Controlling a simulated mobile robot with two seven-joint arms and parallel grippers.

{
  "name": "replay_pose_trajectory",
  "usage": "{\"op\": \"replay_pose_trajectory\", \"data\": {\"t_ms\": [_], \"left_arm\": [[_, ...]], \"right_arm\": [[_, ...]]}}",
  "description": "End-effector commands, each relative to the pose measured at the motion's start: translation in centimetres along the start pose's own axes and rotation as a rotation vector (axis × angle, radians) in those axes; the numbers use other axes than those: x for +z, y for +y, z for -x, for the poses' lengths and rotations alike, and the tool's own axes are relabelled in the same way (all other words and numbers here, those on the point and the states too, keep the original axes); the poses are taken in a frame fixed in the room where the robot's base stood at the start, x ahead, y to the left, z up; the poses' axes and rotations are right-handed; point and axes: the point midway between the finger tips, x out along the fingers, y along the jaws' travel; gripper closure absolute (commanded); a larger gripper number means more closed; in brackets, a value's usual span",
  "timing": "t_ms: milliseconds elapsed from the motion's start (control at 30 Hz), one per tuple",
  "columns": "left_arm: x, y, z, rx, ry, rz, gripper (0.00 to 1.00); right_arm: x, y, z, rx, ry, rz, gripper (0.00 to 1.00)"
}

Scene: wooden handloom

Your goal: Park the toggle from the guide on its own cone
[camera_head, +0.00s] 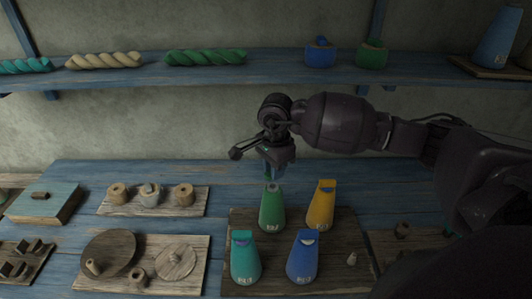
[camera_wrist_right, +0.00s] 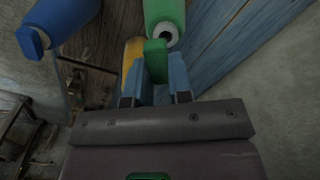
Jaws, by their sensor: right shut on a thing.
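My right gripper (camera_head: 270,172) points down just above the green cone (camera_head: 271,212) in the head view. In the right wrist view its two blue fingers (camera_wrist_right: 158,85) are shut on a green toggle (camera_wrist_right: 155,58). The green cone also shows there (camera_wrist_right: 165,14), with a dark hole in a pale ring at its top. The toggle's end appears close to that top; whether they touch I cannot tell. A yellow cone (camera_head: 320,210), a teal cone (camera_head: 245,263) and a blue cone (camera_head: 301,263) stand around it. My left gripper is out of view. I cannot make out the guide.
The cones stand on a dark wooden board (camera_head: 340,285). Left of it lie a board with round discs (camera_head: 195,285) and one with several spools (camera_head: 180,210). A blue shelf (camera_head: 140,77) with twisted skeins and knobs runs behind.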

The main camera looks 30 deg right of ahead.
Motion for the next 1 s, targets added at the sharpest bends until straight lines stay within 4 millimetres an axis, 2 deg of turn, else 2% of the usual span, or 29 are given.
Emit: {"op": "replay_pose_trajectory", "data": {"t_ms": [133,367,800,1000], "left_arm": [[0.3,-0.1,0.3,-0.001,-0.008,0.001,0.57],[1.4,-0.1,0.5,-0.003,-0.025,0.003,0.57],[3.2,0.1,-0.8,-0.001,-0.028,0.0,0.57],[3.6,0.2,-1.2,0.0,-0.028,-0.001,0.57]], "right_arm": [[-0.7,0.0,0.0,0.002,0.001,-0.086,1.0],[-0.8,0.0,-0.6,0.003,0.001,-0.102,1.0],[-0.8,0.0,-4.1,0.002,0.001,-0.099,1.0],[-0.8,0.0,-4.8,0.001,0.001,-0.099,1.0]]}}
